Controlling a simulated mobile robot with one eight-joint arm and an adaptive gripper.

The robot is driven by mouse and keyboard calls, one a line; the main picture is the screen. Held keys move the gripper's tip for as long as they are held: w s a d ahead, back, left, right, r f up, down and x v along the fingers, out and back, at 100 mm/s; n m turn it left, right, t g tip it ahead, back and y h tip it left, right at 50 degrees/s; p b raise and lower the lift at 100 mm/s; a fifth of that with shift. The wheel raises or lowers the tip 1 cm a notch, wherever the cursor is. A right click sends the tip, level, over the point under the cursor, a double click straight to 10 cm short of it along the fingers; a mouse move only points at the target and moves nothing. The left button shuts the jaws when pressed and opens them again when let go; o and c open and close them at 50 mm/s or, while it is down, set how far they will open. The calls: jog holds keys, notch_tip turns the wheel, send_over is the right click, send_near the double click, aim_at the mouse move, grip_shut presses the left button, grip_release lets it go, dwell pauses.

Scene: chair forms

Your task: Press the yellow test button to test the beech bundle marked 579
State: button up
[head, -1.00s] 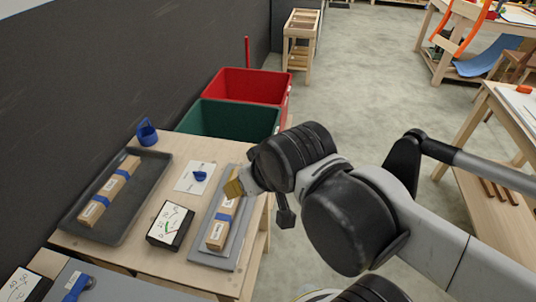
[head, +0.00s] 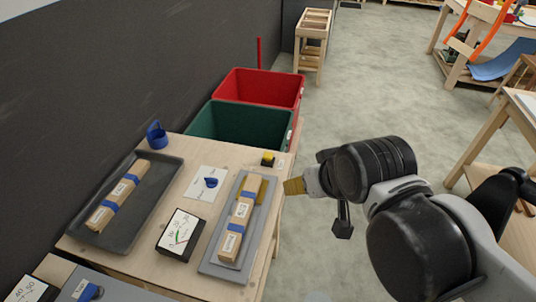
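The yellow test button (head: 268,155) sits on a small black box at the table's far right corner, beside the grey test plate (head: 226,266). A beech bundle (head: 236,228) with blue bands and white labels lies on that plate; I cannot read its number for sure. A second banded beech bundle (head: 115,197) lies in the dark tray (head: 150,210) to the left. My gripper (head: 293,186), with tan fingertips, is right of the plate and below the button in the picture, apart from the button. Whether its fingers are open or shut cannot be made out.
A dial meter (head: 180,234) stands between tray and plate. A white card (head: 206,184) with a blue knob and a blue cup-like item (head: 157,136) are behind it. Green (head: 240,126) and red (head: 262,92) bins stand beyond the table.

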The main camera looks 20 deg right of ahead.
grip_shut()
dwell(1.4)
